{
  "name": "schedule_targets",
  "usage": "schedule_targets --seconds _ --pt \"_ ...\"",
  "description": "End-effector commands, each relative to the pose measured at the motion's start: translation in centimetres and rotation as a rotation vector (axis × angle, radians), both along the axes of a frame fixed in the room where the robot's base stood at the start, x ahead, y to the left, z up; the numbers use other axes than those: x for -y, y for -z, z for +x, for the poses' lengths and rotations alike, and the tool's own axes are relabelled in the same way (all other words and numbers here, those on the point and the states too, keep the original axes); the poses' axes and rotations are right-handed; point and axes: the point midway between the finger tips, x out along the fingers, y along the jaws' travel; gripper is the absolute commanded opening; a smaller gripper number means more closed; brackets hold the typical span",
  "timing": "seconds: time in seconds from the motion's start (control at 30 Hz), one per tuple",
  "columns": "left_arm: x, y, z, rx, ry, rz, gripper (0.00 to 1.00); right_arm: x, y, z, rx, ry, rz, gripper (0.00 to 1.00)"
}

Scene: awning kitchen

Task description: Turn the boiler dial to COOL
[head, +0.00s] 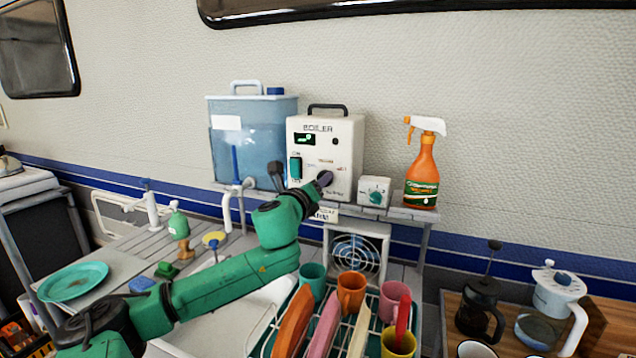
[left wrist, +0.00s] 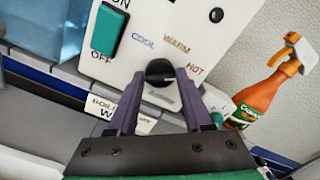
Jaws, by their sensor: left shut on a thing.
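The white boiler (head: 348,145) stands on the shelf against the wall, with a black handle on top. Its round black dial (left wrist: 160,72) is low on the front panel, below the COOL, WARM and HOT labels; COOL is at the upper left of it and HOT at the right in the left wrist view. My left gripper (left wrist: 160,80) is shut on the dial, one finger on each side. In the head view my left gripper (head: 321,184) partly covers the dial. I cannot tell clearly which label the dial points to. My right gripper is not in view.
A green ON/OFF switch (left wrist: 109,30) is on the panel left of the dial. A blue water tank (head: 250,140) stands left of the boiler; a small white box with a teal knob (head: 375,197) and an orange spray bottle (head: 422,170) stand right. A dish rack (head: 262,345) is below.

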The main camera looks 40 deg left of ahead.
Motion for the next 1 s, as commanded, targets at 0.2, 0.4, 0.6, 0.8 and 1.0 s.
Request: schedule_targets --seconds 0.2,0.4,0.6,0.8,1.0 --pt "0.0 -0.1 0.0 0.045 0.001 -0.128 0.0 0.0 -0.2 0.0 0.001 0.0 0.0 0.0" --pt "-0.1 -0.1 0.0 0.104 0.001 -0.296 0.0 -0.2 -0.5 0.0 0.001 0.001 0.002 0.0" --pt "-0.1 -0.1 0.0 0.169 0.002 -0.477 0.0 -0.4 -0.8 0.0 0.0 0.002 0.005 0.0" --pt "-0.1 0.0 0.0 0.232 0.003 -0.656 0.0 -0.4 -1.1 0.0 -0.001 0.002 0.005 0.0" --pt "-0.1 0.0 -0.1 0.295 0.004 -0.836 0.0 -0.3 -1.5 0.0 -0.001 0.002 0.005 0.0"
